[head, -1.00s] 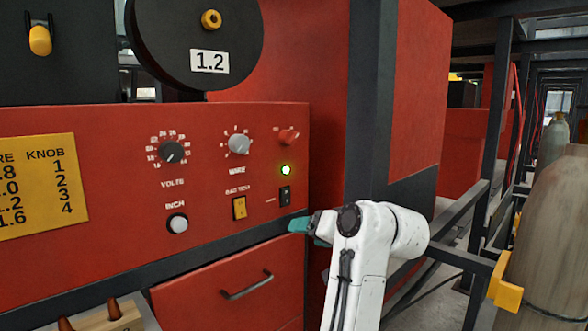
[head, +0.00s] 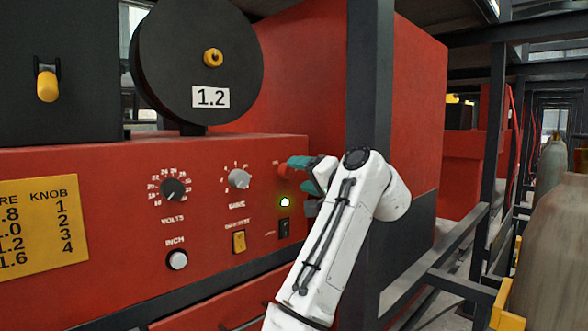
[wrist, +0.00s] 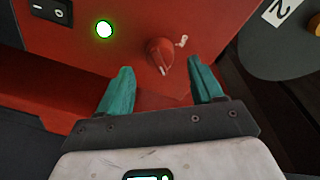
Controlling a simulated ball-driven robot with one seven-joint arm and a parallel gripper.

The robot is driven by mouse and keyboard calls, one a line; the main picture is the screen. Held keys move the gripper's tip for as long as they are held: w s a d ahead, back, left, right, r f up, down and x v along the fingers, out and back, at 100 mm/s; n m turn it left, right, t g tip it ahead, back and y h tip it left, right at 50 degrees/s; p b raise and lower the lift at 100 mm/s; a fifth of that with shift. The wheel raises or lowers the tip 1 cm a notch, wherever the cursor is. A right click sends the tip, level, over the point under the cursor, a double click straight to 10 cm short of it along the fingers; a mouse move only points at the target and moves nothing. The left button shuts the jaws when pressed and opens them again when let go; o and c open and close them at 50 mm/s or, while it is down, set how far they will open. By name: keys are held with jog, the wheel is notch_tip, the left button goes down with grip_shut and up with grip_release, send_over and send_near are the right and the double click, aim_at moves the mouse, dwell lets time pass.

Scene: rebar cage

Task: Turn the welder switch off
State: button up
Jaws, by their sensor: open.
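The red welder panel (head: 110,190) carries a small red rotary knob (head: 283,171) at its upper right, partly hidden by my gripper (head: 302,174). In the wrist view the red knob (wrist: 160,52) lies just beyond and between my two teal fingertips (wrist: 160,66), with its pointer toward the gripper. The fingers are spread and hold nothing; I cannot tell whether either touches the knob. A green lamp (head: 285,202) glows below the knob. Beneath it is a black rocker switch (head: 284,228), which also shows in the wrist view (wrist: 49,10), marked with a bar and a circle.
A grey dial (head: 239,179), a black dial (head: 172,189), a yellow switch (head: 239,241) and a white button (head: 177,260) sit left of the knob. A black spool (head: 165,50) stands above. A dark post (head: 369,75) rises behind my arm, and gas cylinders (head: 553,215) stand right.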

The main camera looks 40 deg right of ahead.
aim_at(293, 173)
jog(key=shift+w+d+p, duration=0.15)
jog(key=shift+w+p, duration=0.25)
jog(key=shift+w, duration=1.5)
jog(key=shift+c, duration=0.2)
jog(key=c, duration=1)
